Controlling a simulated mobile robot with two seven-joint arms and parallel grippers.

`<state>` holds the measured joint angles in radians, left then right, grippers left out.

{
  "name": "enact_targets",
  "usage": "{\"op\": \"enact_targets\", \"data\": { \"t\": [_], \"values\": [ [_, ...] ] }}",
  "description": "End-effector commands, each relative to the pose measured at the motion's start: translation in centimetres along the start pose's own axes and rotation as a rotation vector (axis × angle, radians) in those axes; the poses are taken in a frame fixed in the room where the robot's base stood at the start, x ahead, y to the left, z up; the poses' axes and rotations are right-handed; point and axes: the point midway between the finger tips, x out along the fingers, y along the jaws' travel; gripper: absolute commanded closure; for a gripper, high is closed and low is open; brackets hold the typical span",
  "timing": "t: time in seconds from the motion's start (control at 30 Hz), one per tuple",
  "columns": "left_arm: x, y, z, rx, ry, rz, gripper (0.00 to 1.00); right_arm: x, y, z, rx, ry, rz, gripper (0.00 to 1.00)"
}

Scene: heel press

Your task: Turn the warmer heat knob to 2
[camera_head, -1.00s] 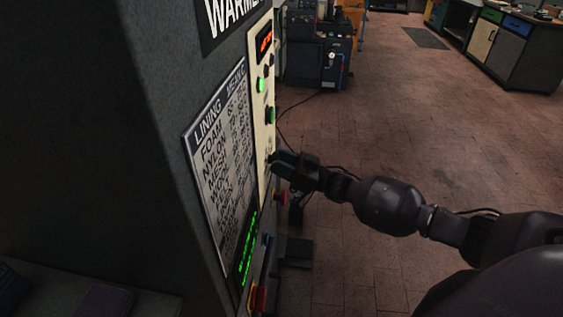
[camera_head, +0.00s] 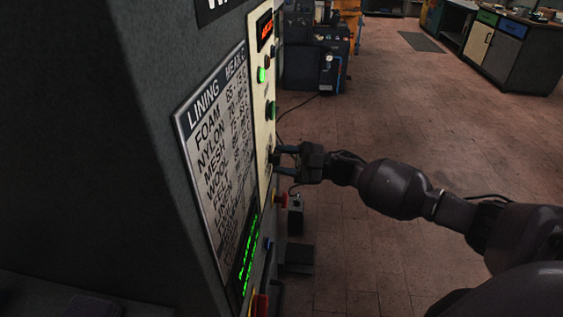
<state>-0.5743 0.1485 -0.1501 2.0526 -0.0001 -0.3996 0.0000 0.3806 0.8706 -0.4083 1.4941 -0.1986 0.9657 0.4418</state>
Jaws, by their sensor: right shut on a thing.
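The warmer's cream control panel (camera_head: 261,135) is seen at a steep angle on the dark grey machine. The heat knob (camera_head: 271,157) is a small dark shape low on this panel, mostly hidden at my fingertips. I cannot read its pointer or the numbers around it. My right gripper (camera_head: 280,160) reaches in from the right, its two fingers one above the other, and is shut on the knob. My left gripper is not in view.
A red display (camera_head: 265,30), a lit green button (camera_head: 262,75) and a green switch (camera_head: 271,110) sit above the knob. A lining chart (camera_head: 215,160) is left of the panel. Open brick floor (camera_head: 430,130) lies right.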

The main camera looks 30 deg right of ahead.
Motion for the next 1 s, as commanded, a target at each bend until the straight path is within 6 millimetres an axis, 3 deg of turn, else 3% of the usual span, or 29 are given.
{"op": "enact_targets", "data": {
  "t": [0.5, 1.0],
  "values": [
    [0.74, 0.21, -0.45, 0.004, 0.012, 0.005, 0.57, -0.03, 0.2, 0.0, -0.348, -0.001, -0.146, 0.83],
    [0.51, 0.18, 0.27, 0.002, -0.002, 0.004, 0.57, 0.01, 0.23, -0.07, -0.434, 0.0, -0.181, 0.83]
  ]
}}
